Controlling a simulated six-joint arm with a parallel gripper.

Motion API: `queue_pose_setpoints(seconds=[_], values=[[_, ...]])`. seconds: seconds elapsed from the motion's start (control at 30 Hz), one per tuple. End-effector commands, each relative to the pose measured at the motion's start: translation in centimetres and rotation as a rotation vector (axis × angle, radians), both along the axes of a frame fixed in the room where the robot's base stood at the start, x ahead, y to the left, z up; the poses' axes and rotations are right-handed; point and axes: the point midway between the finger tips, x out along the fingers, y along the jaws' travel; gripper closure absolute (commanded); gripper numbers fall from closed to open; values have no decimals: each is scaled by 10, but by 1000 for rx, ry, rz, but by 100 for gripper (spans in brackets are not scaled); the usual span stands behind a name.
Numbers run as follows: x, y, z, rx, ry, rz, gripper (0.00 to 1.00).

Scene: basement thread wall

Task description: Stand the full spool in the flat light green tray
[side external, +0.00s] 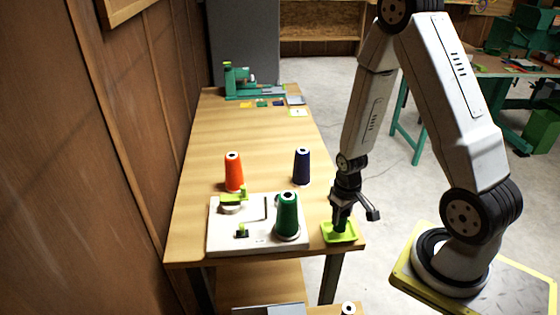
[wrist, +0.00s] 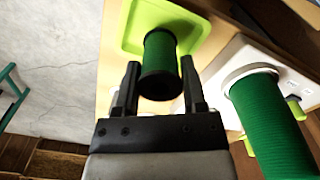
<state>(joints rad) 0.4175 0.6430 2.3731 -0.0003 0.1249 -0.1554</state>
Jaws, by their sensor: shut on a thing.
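The full spool (wrist: 160,62), wound with green thread and with a dark end flange, is between the two fingers of my gripper (wrist: 160,70) in the wrist view. The gripper is shut on it. The flat light green tray (wrist: 136,38) lies behind the spool's far end. In the side view the tray (side external: 351,237) sits at the table's near right corner, with my gripper (side external: 341,217) pointing down right over it. The spool is low at the tray, largely hidden by the dark fingers there. I cannot tell whether its end touches the tray floor.
A white base (side external: 222,243) left of the tray carries a large green thread cone (side external: 287,214). An orange cone (side external: 234,172) and a navy cone (side external: 302,166) stand farther back. A green machine (side external: 238,82) is at the far end. The wooden table's (side external: 215,135) middle is clear.

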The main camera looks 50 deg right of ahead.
Motion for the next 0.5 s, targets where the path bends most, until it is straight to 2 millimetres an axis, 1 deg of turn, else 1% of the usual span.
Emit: queue_pose_setpoints(seconds=[0.5], values=[[0,0,-15,0,1,0,80]])
